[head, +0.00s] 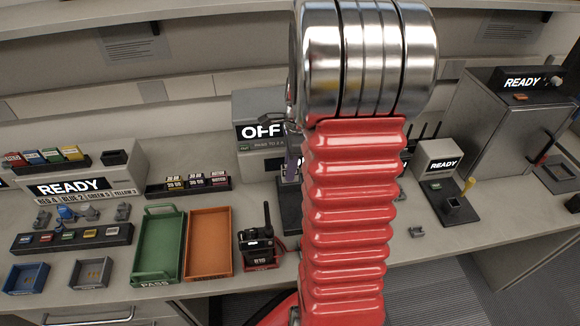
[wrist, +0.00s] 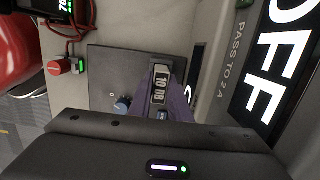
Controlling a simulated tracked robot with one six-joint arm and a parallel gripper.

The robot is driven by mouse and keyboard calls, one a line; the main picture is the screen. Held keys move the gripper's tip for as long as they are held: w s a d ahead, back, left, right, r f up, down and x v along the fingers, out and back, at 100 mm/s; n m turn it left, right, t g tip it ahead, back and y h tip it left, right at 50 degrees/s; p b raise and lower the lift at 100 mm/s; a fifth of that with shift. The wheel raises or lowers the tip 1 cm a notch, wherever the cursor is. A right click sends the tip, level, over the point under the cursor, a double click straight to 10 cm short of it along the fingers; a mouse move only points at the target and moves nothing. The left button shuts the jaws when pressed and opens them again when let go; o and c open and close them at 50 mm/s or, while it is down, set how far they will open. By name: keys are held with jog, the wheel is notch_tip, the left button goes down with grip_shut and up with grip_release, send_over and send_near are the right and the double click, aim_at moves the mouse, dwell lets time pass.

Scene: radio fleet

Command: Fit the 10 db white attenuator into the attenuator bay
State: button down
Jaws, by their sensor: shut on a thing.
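The 10 dB white attenuator (wrist: 160,84) is a small block with a white "10 DB" label, between the purple fingers of my gripper (wrist: 162,100) in the wrist view. My gripper is shut on it, above or at a dark plate (wrist: 112,70) in front of the station reading OFF. Whether the attenuator touches the plate cannot be told. The bay opening is not clearly visible.
A blue knob (wrist: 122,103) stands on the plate close to the fingers. A rack of labelled blocks (head: 188,190), an orange tray (head: 209,275), a green tray (head: 158,278) and a radio (head: 259,247) are left of my arm. A READY tester (head: 440,160) is right.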

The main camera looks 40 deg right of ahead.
jog(key=shift+f, duration=0.75)
jog(key=c, duration=1.6)
grip_release()
jog(key=shift+o, duration=0.2)
notch_tip(320, 180, up, 14)
jog(key=d, duration=0.1)
jog(key=shift+s+d+f, duration=0.25)
jog(key=shift+s, duration=0.2)
